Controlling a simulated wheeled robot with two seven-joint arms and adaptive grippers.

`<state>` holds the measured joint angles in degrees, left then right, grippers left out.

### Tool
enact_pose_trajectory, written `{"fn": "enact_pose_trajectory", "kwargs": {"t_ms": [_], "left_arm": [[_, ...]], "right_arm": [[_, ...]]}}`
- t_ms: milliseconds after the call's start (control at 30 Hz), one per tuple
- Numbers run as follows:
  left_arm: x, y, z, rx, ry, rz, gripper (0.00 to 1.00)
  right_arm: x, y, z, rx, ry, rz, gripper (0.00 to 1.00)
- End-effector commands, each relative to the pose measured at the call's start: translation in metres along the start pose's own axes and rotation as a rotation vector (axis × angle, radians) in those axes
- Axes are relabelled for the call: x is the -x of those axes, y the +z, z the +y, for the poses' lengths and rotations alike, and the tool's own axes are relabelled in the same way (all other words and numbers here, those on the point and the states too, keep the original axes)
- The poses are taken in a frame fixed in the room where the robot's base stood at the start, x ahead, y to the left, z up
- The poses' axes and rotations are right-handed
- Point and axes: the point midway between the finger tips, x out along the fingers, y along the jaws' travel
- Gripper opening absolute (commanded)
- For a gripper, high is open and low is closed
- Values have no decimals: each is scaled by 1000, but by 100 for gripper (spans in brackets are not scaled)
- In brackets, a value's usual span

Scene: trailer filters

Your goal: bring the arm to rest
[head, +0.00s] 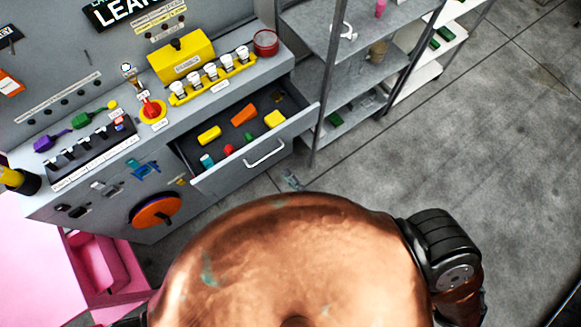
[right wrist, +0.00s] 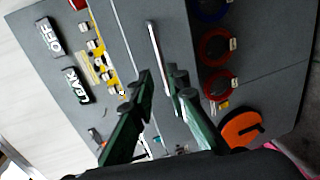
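My right gripper (right wrist: 160,78) shows in the right wrist view as two dark green fingers with a gap between them. It is open and empty, with the grey workbench front beyond it. My left gripper is not in view.
The grey workbench (head: 80,200) has an open drawer (head: 290,160) holding several coloured blocks. An orange disc (head: 156,210) is on its front. A grey shelf rack (head: 350,75) stands behind. A pink box (head: 100,265) is at lower left. The floor at right is clear.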

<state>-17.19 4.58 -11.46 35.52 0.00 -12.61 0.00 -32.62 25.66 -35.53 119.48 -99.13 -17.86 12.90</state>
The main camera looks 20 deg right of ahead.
Motion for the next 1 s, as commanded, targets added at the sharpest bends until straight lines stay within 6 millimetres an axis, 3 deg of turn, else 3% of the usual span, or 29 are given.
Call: {"fn": "enact_pose_trajectory", "kwargs": {"t_ms": [667, 767, 833, 1000], "left_arm": [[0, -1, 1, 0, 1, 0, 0], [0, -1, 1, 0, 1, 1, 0], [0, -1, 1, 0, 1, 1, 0], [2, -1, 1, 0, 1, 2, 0]], "right_arm": [[0, 2, -4, -4, -7, -3, 15], [-6, 12, -27, -32, -49, -21, 15], [-13, 26, -57, -70, -104, -46, 15], [-24, 77, -165, -228, -292, -153, 15]]}}
